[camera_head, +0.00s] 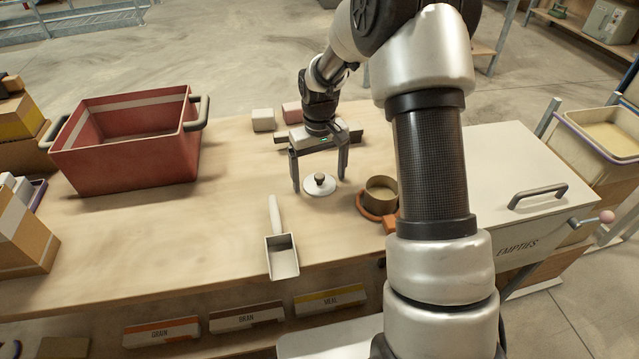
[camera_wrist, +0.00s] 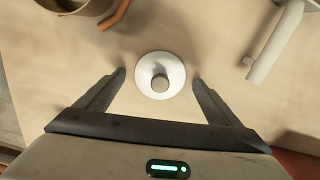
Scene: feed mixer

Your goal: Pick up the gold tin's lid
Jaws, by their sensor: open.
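A round white lid with a dark knob (camera_head: 319,185) lies flat on the wooden table. It also shows in the wrist view (camera_wrist: 160,76), with its knob near the middle. A gold-brown tin (camera_head: 381,194) stands to its right on an orange-brown base with a handle, open at the top; part of it shows at the top left of the wrist view (camera_wrist: 75,6). My gripper (camera_head: 319,184) is open and points down over the lid, one finger on each side of it. In the wrist view, my gripper (camera_wrist: 160,78) has empty space between the fingertips and the lid's rim.
A white scoop (camera_head: 282,255) lies in front of the lid. A red crate (camera_head: 125,150) stands at the left. Two small blocks (camera_head: 263,120) sit behind my gripper. A white box marked EMPTIES (camera_head: 510,170) stands at the right.

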